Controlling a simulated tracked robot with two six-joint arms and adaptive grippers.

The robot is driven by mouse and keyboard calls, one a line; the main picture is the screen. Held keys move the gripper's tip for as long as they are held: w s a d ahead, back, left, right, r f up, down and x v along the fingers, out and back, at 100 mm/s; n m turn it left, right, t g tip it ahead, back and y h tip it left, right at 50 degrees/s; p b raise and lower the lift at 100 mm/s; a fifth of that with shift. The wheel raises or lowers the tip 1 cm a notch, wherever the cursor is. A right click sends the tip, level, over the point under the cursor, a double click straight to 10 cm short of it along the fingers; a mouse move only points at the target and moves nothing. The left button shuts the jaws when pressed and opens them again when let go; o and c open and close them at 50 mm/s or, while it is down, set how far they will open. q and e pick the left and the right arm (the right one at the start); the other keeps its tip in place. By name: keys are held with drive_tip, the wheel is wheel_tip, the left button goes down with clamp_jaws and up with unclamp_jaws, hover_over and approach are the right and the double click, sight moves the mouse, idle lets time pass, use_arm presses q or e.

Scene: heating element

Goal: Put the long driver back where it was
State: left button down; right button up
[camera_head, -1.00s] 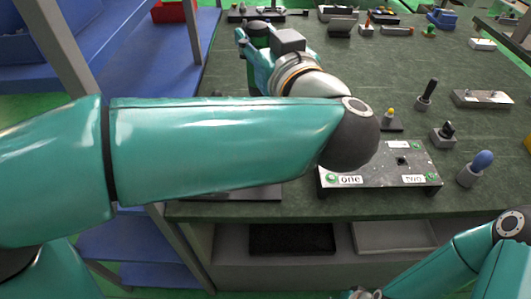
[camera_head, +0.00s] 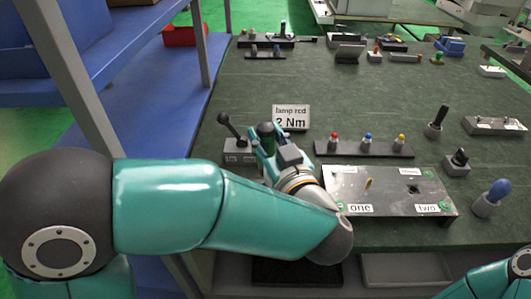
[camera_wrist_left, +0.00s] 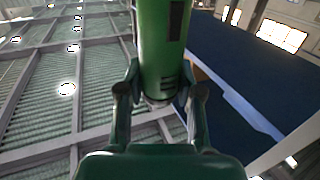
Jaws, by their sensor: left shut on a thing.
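The long driver shows as a green cylinder with a dark cap (camera_head: 266,130) in the head view. In the left wrist view its green body (camera_wrist_left: 161,50) stands between the two fingers. My left gripper (camera_head: 262,142) is shut on it, over the table left of the coloured-knob strip. The lower part of the driver is hidden behind the gripper and wrist. Of my right arm only a link shows at the lower right; its gripper is out of view.
A grey box with a black lever (camera_head: 238,148) stands close left of the gripper. A "lamp red 2 Nm" sign (camera_head: 291,118) is just behind it. The knob strip (camera_head: 364,149) and the metal panel (camera_head: 388,190) lie to the right.

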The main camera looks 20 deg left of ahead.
use_arm(q)
drive_tip(key=shift+s+f, duration=0.1)
drive_tip(key=shift+f, duration=1.9)
drive_tip(key=shift+f+b, duration=0.1)
drive_tip(key=shift+b, duration=0.2)
drive_tip(key=c, duration=0.8)
unclamp_jaws()
drive_tip(key=shift+o, duration=0.2)
drive_tip(key=v, duration=0.7)
drive_tip(key=shift+s+d+b, duration=0.2)
drive_tip(key=shift+s+b, duration=0.05)
drive_tip(key=shift+b, duration=0.05)
